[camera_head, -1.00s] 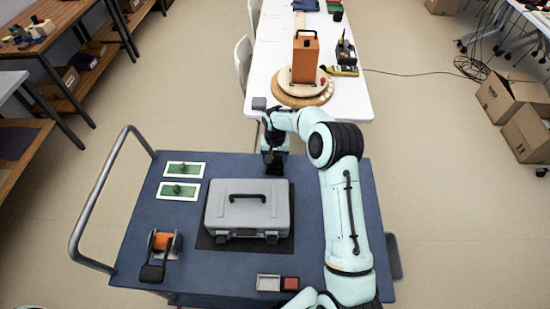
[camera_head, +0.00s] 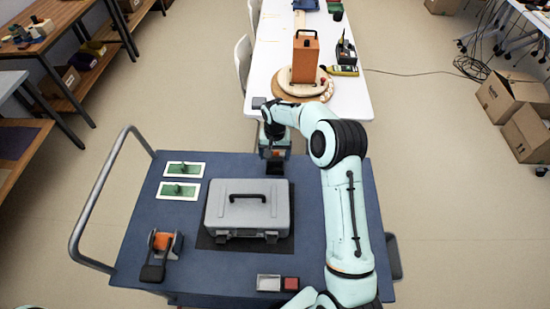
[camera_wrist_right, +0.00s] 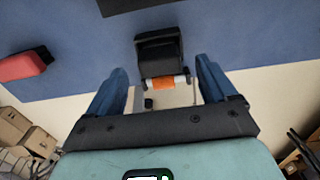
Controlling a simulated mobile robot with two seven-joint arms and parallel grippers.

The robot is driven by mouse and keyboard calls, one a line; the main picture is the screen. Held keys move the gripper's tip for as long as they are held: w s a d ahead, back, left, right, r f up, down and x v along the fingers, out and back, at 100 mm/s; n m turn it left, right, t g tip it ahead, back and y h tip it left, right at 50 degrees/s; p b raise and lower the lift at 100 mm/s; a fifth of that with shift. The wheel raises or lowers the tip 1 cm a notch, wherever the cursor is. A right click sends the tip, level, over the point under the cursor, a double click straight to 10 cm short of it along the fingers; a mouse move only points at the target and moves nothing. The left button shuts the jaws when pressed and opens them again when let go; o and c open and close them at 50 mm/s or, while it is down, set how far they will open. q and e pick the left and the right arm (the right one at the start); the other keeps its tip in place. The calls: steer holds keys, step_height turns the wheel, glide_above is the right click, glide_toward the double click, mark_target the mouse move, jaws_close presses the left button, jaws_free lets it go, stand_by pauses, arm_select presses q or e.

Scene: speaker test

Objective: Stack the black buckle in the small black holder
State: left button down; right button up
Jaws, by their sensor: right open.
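My right gripper (camera_head: 274,158) is open over the far edge of the blue cart top, with its fingers pointing down. In the right wrist view my right gripper (camera_wrist_right: 160,80) has its two blue fingers spread wide apart. A small black piece (camera_wrist_right: 158,48) with an orange strip at its lower end lies just past the fingertips, between their lines. In the head view this black piece (camera_head: 277,169) shows partly below the gripper. I cannot tell whether it is the buckle, the holder or both, or whether the fingers touch it. My left gripper is not in view.
A grey case (camera_head: 247,208) stands mid-cart on a dark mat. A black-and-orange device (camera_head: 160,250), two green-and-white plates (camera_head: 184,169), a grey tray (camera_head: 268,283) and a red box (camera_head: 290,284) lie around it. A white table (camera_head: 345,100) stands beyond.

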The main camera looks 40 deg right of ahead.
mark_target(275, 159)
step_height(275, 159, up, 9)
steer(key=shift+r, duration=0.15)
steer(key=shift+s+a, duration=0.1)
stand_by(0.6)
